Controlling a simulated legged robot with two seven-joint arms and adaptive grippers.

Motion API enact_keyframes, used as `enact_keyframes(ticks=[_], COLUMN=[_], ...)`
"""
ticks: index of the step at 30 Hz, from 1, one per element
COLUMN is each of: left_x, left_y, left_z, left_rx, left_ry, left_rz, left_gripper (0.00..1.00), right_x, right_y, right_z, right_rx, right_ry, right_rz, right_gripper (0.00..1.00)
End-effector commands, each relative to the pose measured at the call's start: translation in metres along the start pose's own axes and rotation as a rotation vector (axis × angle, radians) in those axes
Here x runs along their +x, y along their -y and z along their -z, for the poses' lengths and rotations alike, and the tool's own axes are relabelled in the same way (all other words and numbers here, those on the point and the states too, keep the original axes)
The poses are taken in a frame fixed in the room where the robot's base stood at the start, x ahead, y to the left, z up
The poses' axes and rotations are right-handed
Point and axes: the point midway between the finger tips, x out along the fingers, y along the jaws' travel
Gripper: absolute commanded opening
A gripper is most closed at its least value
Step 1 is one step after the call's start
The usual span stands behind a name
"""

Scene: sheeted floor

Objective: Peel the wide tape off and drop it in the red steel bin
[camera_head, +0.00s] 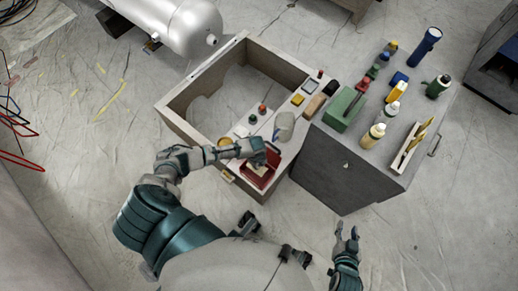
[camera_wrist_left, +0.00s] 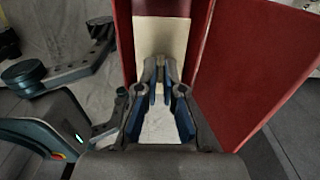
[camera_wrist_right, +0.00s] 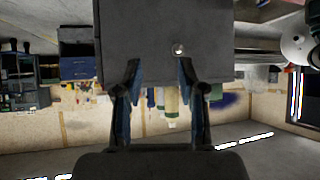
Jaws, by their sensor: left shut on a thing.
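The red steel bin (camera_head: 268,178) stands at the near corner of the bench frame in the head view. In the left wrist view, red walls (camera_wrist_left: 256,65) rise on both sides of a pale cream strip (camera_wrist_left: 160,38), which looks like the wide tape. My left gripper (camera_wrist_left: 160,62) is at the bin's opening, fingertips close together in front of the cream strip and shut on it. The exact contact is partly hidden by the fingers. My right gripper (camera_head: 346,234) hangs low by the grey cabinet, and its empty fingers stand apart in the right wrist view (camera_wrist_right: 158,70).
A grey cabinet (camera_head: 345,168) on the right carries bottles, a green box (camera_head: 344,108) and a blue torch (camera_head: 426,46). A white container (camera_head: 285,125) and small coloured items stand near the bin. A white tank (camera_head: 185,25) lies behind. The sheeted floor at lower right is clear.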

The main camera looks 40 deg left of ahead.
Motion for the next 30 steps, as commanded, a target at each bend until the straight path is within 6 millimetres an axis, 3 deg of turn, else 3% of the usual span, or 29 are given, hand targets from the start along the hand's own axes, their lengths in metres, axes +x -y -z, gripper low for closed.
enact_keyframes(ticks=[15,27,30], left_x=[0.022,0.022,0.022], left_y=[0.0,0.0,0.0], left_z=[0.002,0.002,0.002], left_rx=[0.001,0.001,0.001], left_ry=[0.002,0.002,0.003], left_rz=[0.0,0.001,0.001], left_gripper=[0.0,0.0,0.29], right_x=[0.007,0.007,0.007], right_y=[0.007,0.008,0.008], right_z=[0.052,0.059,0.059], right_rx=[0.007,0.009,0.009], right_ry=[-0.331,-0.362,-0.362], right_rz=[0.023,0.025,0.025], right_gripper=[0.4,0.4,0.4])
